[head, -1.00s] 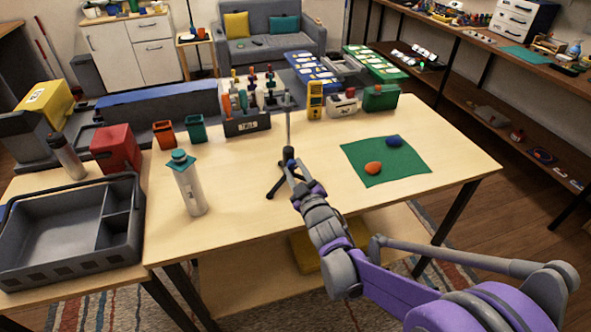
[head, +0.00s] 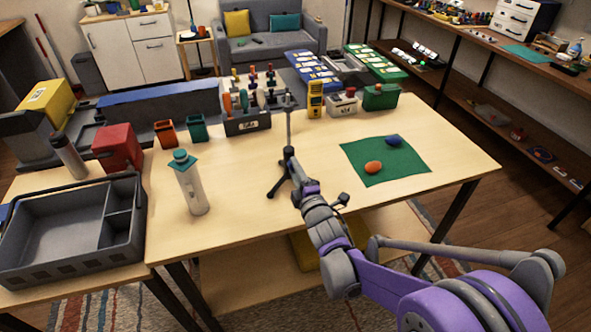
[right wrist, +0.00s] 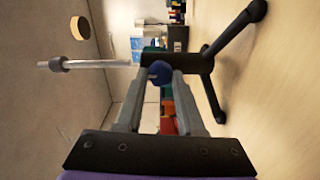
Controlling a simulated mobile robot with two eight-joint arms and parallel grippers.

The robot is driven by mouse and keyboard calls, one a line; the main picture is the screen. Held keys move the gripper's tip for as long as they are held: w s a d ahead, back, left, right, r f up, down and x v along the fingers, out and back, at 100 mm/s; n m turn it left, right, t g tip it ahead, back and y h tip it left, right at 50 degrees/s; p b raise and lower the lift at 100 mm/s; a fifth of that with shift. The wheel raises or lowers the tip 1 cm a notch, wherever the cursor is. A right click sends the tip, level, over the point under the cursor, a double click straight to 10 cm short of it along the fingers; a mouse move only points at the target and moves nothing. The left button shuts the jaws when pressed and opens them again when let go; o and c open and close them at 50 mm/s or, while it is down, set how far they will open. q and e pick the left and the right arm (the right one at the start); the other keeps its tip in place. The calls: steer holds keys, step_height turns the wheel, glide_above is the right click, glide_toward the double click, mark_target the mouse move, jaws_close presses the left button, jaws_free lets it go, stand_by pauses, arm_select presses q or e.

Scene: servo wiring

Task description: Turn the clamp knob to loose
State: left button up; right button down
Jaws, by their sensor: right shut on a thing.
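A small dark stand (head: 289,128) with a thin upright post and splayed black legs is on the wooden table, near its middle. My right gripper (head: 297,174) reaches it from the front. In the right wrist view the stand lies sideways, with a black leg (right wrist: 228,30) and a pale metal post (right wrist: 90,64). There the two fingers of my right gripper (right wrist: 159,84) are shut on the blue clamp knob (right wrist: 158,71), one on each side. In the head view my gripper hides the knob. My left gripper is not in view.
A green mat (head: 365,172) with an orange and a blue lump lies to the right. A white bottle (head: 190,184) stands to the left, beyond clear tabletop. A grey tray (head: 127,255) is at far left, and a tool rack (head: 247,124) stands behind the stand.

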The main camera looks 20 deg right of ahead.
steer(key=shift+n, duration=0.6)
steer(key=c, duration=0.5)
jaws_free()
steer(key=s, duration=1.1)
steer(key=shift+d, duration=0.3)
steer(key=s+m+g+p, duration=0.2)
steer(key=s+m+g, duration=0.2)
steer(key=s+m, duration=0.2)
steer(key=s+f+m+g+p, duration=0.1)
steer(key=s+m+g+p, duration=0.2)
steer(key=s+m, duration=0.3)
steer(key=s+f+m+g+h+p, duration=0.1)
steer(key=s+m+g+p, duration=0.1)
steer(key=s+m+g, duration=0.3)
steer(key=shift+s+a+f+m+g+p, duration=0.15)
steer(key=shift+s+m, duration=0.3)
steer(key=shift+s, duration=0.75)
steer(key=shift+s+d+r+m+g+p, duration=0.15)
steer(key=shift+s+m, duration=0.3)
steer(key=shift+s, duration=0.75)
